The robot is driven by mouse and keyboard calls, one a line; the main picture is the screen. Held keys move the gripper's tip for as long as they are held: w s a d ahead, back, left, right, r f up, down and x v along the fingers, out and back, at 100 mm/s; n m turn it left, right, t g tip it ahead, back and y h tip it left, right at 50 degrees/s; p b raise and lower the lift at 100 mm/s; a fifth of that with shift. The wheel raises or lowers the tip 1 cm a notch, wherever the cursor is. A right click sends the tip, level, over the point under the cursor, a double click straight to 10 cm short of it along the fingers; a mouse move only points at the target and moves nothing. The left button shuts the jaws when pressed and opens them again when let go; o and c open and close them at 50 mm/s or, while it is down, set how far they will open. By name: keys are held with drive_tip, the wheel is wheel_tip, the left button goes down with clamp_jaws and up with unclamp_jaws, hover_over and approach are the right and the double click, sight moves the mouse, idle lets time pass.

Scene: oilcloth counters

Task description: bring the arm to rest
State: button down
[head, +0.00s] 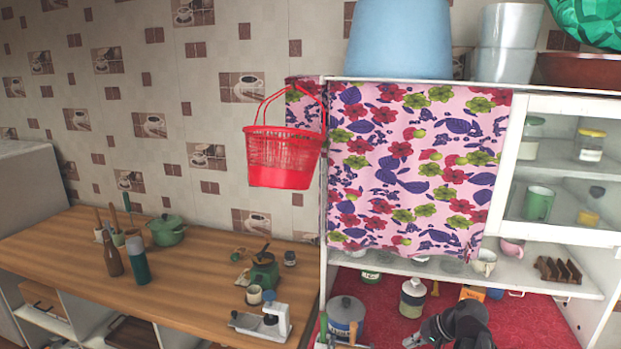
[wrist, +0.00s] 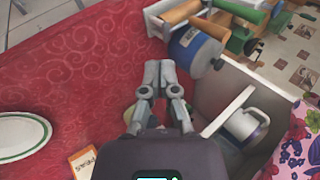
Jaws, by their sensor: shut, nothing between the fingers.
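My gripper (wrist: 160,75) is shut and empty in the wrist view, its grey fingertips together above the red oilcloth counter (wrist: 70,85). In the head view, the dark end of my arm shows at the bottom right, in front of the red counter (head: 530,322) under the white shelf. The fingers are only partly in that view, at the frame's bottom edge.
Near my gripper in the wrist view are a blue-grey pot (wrist: 193,50), a mug (wrist: 243,124), a green-rimmed plate (wrist: 22,136) and an orange-and-white box (wrist: 84,164). A floral curtain (head: 410,170) hangs above the counter. A red basket (head: 283,160) hangs beside it.

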drive_tip(key=s+a+f+n+g+h+b, duration=0.3)
drive_tip(key=s+a+f+n+h, duration=0.1)
drive_tip(key=s+a+f+h, duration=0.2)
drive_tip(key=shift+s+a+f+n+g+h, duration=0.3)
drive_tip(key=shift+a+f, duration=0.35)
drive_tip(key=shift+a, duration=0.75)
drive_tip(key=shift+w, duration=0.1)
